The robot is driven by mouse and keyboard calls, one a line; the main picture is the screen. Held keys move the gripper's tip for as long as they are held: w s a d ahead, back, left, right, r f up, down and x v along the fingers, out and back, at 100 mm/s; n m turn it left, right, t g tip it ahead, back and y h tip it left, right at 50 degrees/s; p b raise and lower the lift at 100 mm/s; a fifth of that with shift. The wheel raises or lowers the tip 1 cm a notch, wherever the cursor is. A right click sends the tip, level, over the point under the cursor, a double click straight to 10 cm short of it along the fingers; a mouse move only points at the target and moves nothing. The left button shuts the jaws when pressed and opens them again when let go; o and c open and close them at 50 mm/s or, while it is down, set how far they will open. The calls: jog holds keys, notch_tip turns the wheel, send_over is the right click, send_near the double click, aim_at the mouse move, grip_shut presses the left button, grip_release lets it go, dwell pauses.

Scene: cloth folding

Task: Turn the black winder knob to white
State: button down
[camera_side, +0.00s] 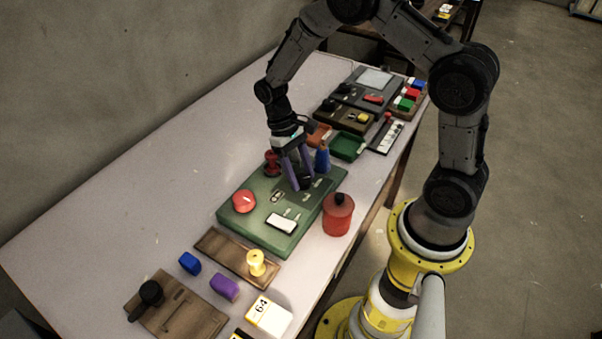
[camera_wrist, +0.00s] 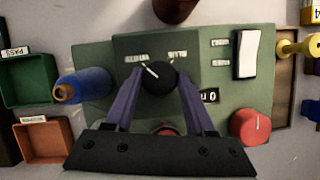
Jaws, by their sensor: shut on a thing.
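The black winder knob (camera_wrist: 159,79) is a round dark dial on the green panel (camera_wrist: 92,48). A short white pointer line on it points to the upper left, toward the left of two small white labels that I cannot read surely. My gripper (camera_wrist: 160,84) has its two purple fingers on either side of the knob, shut on it. In the side view my gripper (camera_side: 299,184) reaches down to the green panel (camera_side: 258,184), and its fingers partly hide the knob.
Green (camera_side: 348,146) and orange trays lie behind. The table's left is clear.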

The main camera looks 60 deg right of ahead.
jog(key=shift+r, duration=0.1)
jog(key=shift+c, duration=1.2)
grip_release()
jog(key=v, duration=1.3)
jog(key=shift+r, duration=0.4)
